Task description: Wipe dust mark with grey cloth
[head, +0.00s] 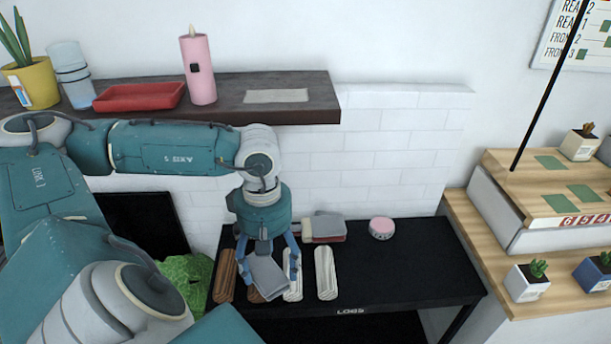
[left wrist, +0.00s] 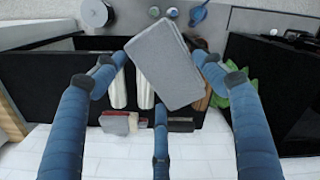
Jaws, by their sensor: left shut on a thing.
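The grey cloth (head: 268,280) is a flat, folded-looking grey rectangle. My left gripper (head: 269,266) is shut on it and holds it tilted, above the black table with wooden pieces. In the left wrist view the cloth (left wrist: 166,64) sits between the blue fingers of the gripper (left wrist: 158,72). A pale, flat rectangular patch (head: 276,96), which looks like the dust mark, lies on the dark wall shelf (head: 318,100), up and behind the gripper. My right gripper is not in view.
A pink candle (head: 199,68), red tray (head: 140,96), stacked cups (head: 70,75) and a yellow plant pot (head: 32,82) stand on the shelf, left of the patch. The black table (head: 420,265) holds several wooden pieces, a small stack (head: 324,229) and a pink round item (head: 382,228).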

